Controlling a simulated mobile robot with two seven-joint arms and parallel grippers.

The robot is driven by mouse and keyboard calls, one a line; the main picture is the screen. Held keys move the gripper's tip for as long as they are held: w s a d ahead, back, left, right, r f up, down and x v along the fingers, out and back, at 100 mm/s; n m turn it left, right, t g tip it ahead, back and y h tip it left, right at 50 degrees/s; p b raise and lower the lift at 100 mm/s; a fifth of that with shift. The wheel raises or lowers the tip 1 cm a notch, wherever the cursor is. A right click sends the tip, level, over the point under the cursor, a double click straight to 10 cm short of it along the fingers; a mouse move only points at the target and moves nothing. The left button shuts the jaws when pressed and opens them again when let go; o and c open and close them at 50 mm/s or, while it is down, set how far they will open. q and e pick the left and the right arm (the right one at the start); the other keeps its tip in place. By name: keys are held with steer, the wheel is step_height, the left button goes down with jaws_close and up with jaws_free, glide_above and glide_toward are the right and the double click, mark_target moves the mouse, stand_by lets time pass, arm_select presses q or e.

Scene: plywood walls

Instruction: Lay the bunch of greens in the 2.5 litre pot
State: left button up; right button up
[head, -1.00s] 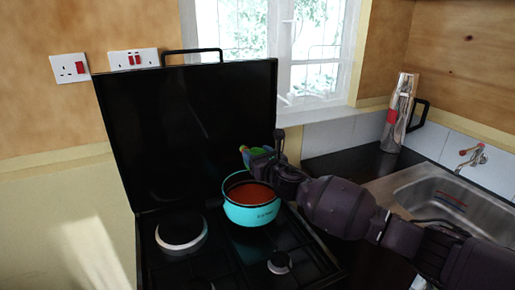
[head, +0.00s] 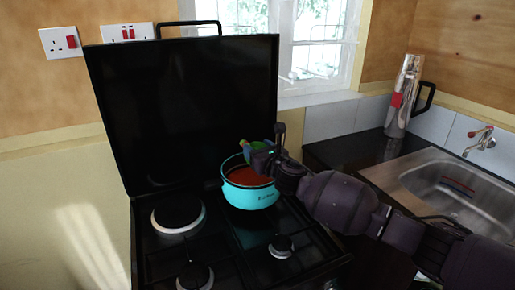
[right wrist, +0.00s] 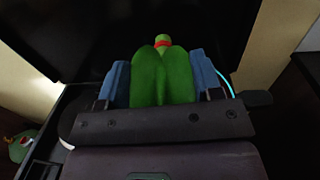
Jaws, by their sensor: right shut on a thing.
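The pot (head: 250,194) is turquoise with reddish-orange contents and stands on the back right of the stove. My right gripper (head: 262,153) is over the pot's back right rim in the head view. In the right wrist view the right gripper (right wrist: 165,85) has its blue fingers on either side of the green bunch of greens (right wrist: 163,76), which has a red band near its far end. A bit of the greens (head: 247,149) shows above the pot's rim in the head view. The gripper hides whether the greens touch the pot. My left gripper is not in view.
The stove's black lid (head: 185,110) stands upright behind the pot. Bare burners (head: 178,214) are to the left and in front. A sink (head: 450,190) and a shiny flask (head: 402,96) are on the right. A green thing (right wrist: 20,146) shows at the right wrist view's lower left.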

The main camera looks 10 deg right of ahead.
steer(key=o, duration=1.1)
steer(key=shift+c, duration=0.2)
steer(key=p+v, duration=0.1)
steer(key=v, duration=0.9)
steer(key=shift+s, duration=0.4)
steer(key=shift+d+r, duration=0.1)
